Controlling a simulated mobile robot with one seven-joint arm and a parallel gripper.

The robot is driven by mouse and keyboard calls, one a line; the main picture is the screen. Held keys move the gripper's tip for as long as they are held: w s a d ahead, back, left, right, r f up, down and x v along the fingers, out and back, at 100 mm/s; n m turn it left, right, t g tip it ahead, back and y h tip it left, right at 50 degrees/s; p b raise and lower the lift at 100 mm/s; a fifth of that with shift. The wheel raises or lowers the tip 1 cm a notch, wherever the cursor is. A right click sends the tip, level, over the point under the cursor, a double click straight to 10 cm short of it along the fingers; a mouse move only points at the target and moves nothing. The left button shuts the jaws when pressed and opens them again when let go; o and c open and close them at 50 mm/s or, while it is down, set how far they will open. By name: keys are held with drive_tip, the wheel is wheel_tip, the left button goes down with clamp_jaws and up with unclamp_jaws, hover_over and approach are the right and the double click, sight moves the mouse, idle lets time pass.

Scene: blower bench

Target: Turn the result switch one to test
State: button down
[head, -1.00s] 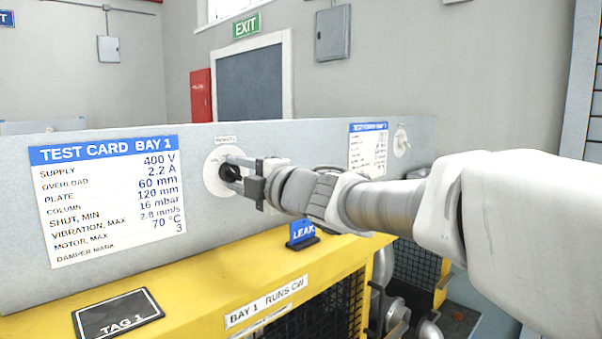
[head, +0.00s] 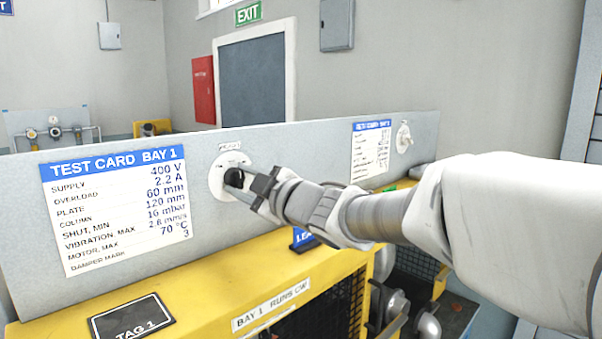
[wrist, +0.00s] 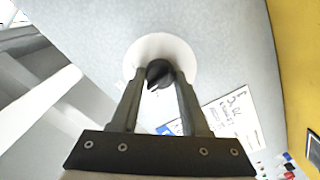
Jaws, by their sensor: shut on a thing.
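The result switch one is a black knob (head: 234,178) on a round white dial plate (head: 228,160), on the grey panel beside the Bay 1 test card (head: 115,205). My gripper (head: 245,187) reaches in from the right and is shut on the knob. In the wrist view the knob (wrist: 158,73) sits between my two fingertips, in front of the white plate (wrist: 160,48). The dial's markings are too small to read, and the fingers partly hide the plate.
A second dial with a pale knob (head: 404,138) is on the panel's right end, by another test card (head: 371,150). Below is the yellow Bay 1 unit (head: 215,290) with a black TAG 1 plate (head: 132,318). A blue LEAK sign (head: 303,238) is partly behind my arm.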

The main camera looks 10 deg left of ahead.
drive_tip(key=shift+m, duration=0.6)
drive_tip(key=shift+c, duration=2)
unclamp_jaws()
drive_tip(key=b+v, duration=0.1)
drive_tip(key=v, duration=1.6)
drive_tip(key=shift+s, duration=0.2)
drive_tip(key=shift+d, duration=0.15)
